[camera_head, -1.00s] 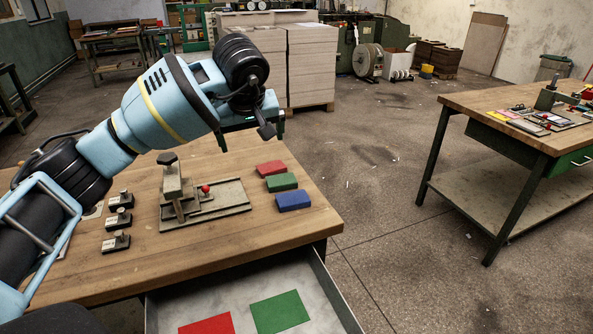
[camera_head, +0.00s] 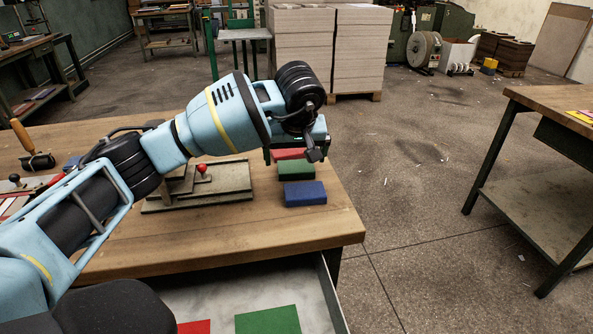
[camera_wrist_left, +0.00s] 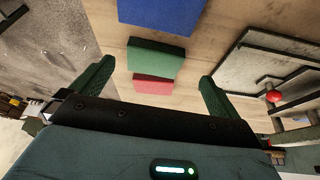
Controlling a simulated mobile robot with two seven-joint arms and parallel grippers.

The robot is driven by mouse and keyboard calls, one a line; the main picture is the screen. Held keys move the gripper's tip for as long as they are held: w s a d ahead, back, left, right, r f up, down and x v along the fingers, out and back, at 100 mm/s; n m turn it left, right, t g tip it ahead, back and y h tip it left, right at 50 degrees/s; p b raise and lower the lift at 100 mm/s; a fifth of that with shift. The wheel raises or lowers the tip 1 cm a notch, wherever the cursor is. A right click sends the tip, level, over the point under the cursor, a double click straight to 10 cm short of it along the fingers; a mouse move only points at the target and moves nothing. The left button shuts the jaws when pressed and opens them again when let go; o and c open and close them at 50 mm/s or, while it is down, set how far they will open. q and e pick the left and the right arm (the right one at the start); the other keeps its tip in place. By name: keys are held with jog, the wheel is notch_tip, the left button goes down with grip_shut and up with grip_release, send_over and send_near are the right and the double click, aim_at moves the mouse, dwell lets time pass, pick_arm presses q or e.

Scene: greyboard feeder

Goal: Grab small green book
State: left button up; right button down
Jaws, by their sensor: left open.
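The small green book (camera_head: 296,170) lies on the wooden table near its right edge, between a red book (camera_head: 288,154) and a blue book (camera_head: 305,193). In the left wrist view the green book (camera_wrist_left: 155,58) lies between the fingers, with the red book (camera_wrist_left: 152,84) nearer the gripper body and the blue book (camera_wrist_left: 160,14) at the top. My left gripper (camera_head: 291,153) is open and empty above the books, its fingers spread wider than the green book. It partly covers the red book in the head view. My right gripper is not in view.
A metal fixture with a red knob (camera_head: 201,170) stands left of the books. An open drawer (camera_head: 327,290) below the table's front holds a larger green sheet (camera_head: 268,320) and a red one. Another workbench (camera_head: 540,170) stands at right, across open floor.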

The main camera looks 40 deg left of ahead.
aim_at(296, 168)
pick_arm(q)
jog(key=shift+w+x, duration=0.2)
jog(key=shift+x, duration=1.25)
jog(key=shift+w+x, duration=0.2)
jog(key=shift+x, duration=1.3)
jog(key=shift+d+r, duration=0.1)
jog(key=shift+c, duration=0.3)
jog(key=c, duration=0.9)
jog(key=shift+o, duration=0.2)
jog(key=shift+r, duration=0.1)
jog(key=shift+r, duration=0.45)
jog(key=v, duration=0.2)
jog(key=shift+w+r, duration=0.2)
jog(key=shift+r, duration=0.25)
jog(key=s+d, duration=0.2)
jog(key=d, duration=0.2)
jog(key=s+d+r, duration=0.1)
jog(key=s+d, duration=0.2)
jog(key=d, duration=0.2)
jog(key=s+d, duration=0.2)
jog(key=d, duration=0.2)
jog(key=shift+s+d+r, duration=0.15)
jog(key=shift+s+d, duration=0.1)
jog(key=shift+d, duration=0.1)
